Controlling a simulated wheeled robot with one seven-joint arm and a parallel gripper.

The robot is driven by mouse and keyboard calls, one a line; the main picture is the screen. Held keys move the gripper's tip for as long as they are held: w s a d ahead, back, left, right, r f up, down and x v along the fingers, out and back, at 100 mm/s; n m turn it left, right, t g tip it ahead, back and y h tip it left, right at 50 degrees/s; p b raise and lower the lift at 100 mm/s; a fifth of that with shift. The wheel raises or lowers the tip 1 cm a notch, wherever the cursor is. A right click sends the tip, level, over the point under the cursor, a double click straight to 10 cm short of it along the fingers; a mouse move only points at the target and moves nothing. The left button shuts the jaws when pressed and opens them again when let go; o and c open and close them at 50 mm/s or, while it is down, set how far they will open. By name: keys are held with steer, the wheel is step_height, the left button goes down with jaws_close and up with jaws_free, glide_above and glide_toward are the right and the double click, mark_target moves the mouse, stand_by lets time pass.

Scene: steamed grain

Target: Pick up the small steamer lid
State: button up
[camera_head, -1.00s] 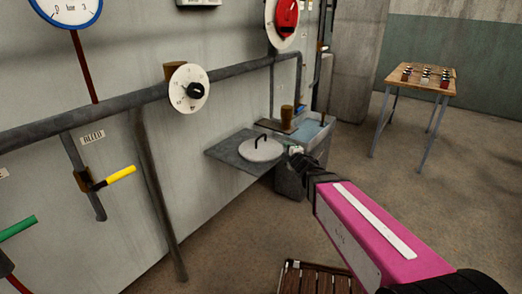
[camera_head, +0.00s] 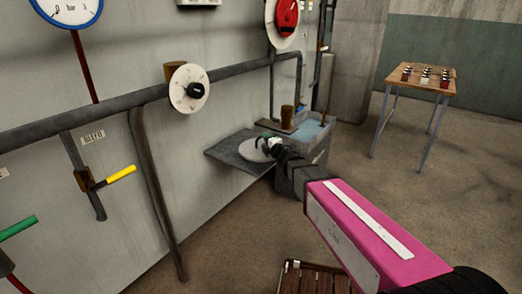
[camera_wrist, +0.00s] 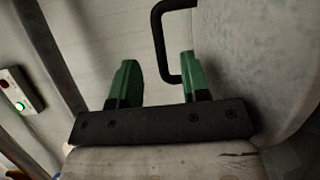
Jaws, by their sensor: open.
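The small steamer lid (camera_head: 250,153) is a pale grey disc lying on a dark grey wall shelf (camera_head: 222,149). My gripper (camera_head: 264,139) is over the lid and hides its handle and right part in the head view. In the wrist view the lid (camera_wrist: 265,55) fills the right side, and its black bar handle (camera_wrist: 157,35) stands out from it. My gripper (camera_wrist: 160,80) is open, with two green fingers. The handle's near end shows between the fingertips, close to the right finger. I cannot tell whether they touch.
A basin of water (camera_head: 312,131) and a brown cup (camera_head: 287,113) are right of the shelf. A pipe (camera_head: 235,72) runs along the wall above. A wooden slatted crate (camera_head: 318,280) is on the floor below. A small table (camera_head: 420,77) stands far right.

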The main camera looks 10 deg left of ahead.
steer(key=x, duration=0.3)
steer(key=shift+w+f, duration=0.1)
jaws_close()
stand_by(1.3)
